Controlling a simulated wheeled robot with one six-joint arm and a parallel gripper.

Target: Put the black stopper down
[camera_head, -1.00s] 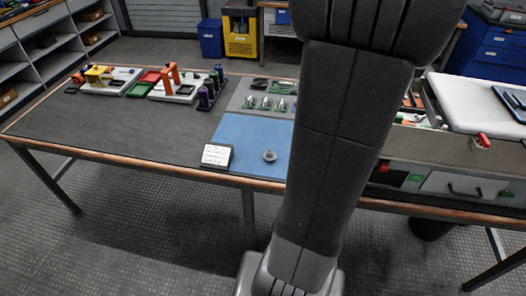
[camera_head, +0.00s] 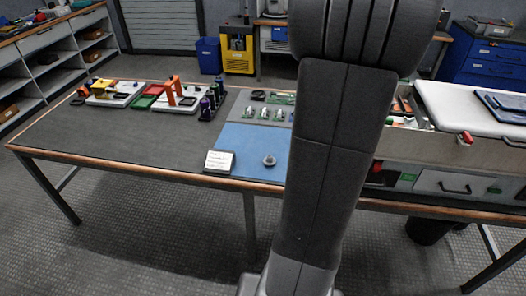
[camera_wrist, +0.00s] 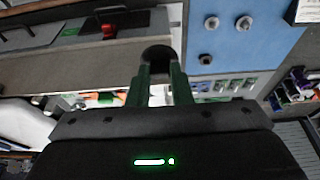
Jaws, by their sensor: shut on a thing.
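My gripper (camera_wrist: 159,85) shows in the wrist view with its two green fingers closed on a dark round thing, the black stopper (camera_wrist: 158,53), at the fingertips. The stopper is over a grey-brown surface near the edge of the blue mat (camera_wrist: 268,45); its height above that surface is unclear. In the head view my arm hides the gripper and stopper. The blue mat (camera_head: 240,143) lies on the workbench, partly behind my arm. A grey round piece (camera_head: 269,160) sits on it. In the wrist view several grey round pieces (camera_wrist: 211,23) show on the mat.
Purple and green cylinders (camera_head: 210,102) and trays with orange parts (camera_head: 172,93) stand further left. A drawer unit (camera_head: 450,150) is on the right. The dark bench top (camera_head: 120,135) at left front is clear.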

